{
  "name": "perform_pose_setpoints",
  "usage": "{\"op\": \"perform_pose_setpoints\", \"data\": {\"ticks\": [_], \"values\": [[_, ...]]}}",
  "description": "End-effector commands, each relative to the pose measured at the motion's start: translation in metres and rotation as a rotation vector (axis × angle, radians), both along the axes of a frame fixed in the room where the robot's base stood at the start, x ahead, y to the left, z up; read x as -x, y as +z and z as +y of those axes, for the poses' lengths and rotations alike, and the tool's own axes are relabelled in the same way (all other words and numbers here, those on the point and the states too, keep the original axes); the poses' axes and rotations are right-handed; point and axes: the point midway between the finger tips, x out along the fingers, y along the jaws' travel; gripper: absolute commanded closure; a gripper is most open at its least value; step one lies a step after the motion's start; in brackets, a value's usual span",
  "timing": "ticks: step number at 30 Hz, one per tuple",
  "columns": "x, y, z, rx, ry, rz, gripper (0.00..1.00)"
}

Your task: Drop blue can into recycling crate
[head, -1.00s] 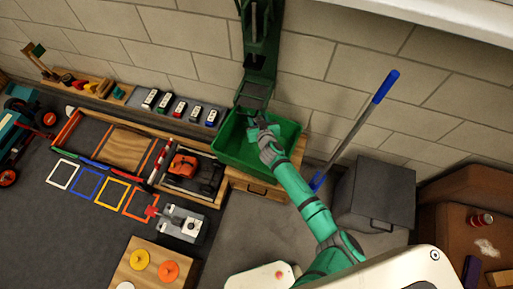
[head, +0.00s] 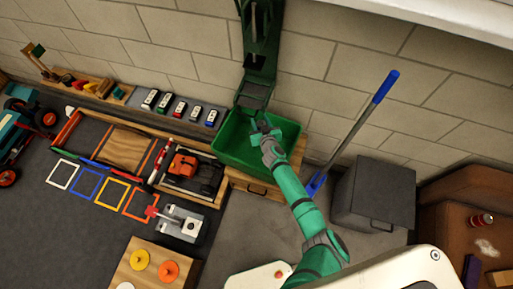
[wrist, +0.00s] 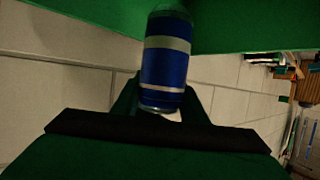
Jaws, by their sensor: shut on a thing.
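The blue can (wrist: 165,62), with a pale silver band, is between the fingers of my gripper (wrist: 160,108) in the wrist view. My gripper is shut on it. In the head view, my gripper (head: 263,124) is over the green recycling crate (head: 228,148), within its outline. The crate stands against the brick wall. The can cannot be made out in the head view. Green surfaces fill the top of the wrist view, close to the can. I cannot tell how far below the crate's rim the can is.
A dark green wall-mounted device (head: 258,60) rises right behind the crate. A blue-handled pole (head: 350,130) and a dark grey box (head: 375,190) stand to the right. Small model cars (head: 180,110) line the ledge to the left, above a tray with an orange car (head: 184,165).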

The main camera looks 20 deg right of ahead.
Motion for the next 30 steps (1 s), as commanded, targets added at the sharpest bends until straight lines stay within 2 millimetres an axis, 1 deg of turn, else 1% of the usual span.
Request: {"op": "perform_pose_setpoints", "data": {"ticks": [7, 8, 9, 10, 22, 26, 30], "values": [[0.000, -0.001, 0.000, 0.000, 0.001, 0.000, 0.82], [0.000, -0.001, 0.000, 0.000, 0.001, 0.000, 0.56], [0.000, 0.000, 0.000, 0.000, 0.001, 0.000, 0.47], [0.000, 0.000, 0.000, 0.000, 0.001, 0.000, 0.40], [0.002, 0.001, 0.000, -0.001, 0.000, -0.001, 0.39], [0.009, 0.004, -0.001, 0.000, -0.001, -0.002, 0.39], [0.020, 0.009, 0.000, 0.000, -0.001, -0.002, 0.39]]}}
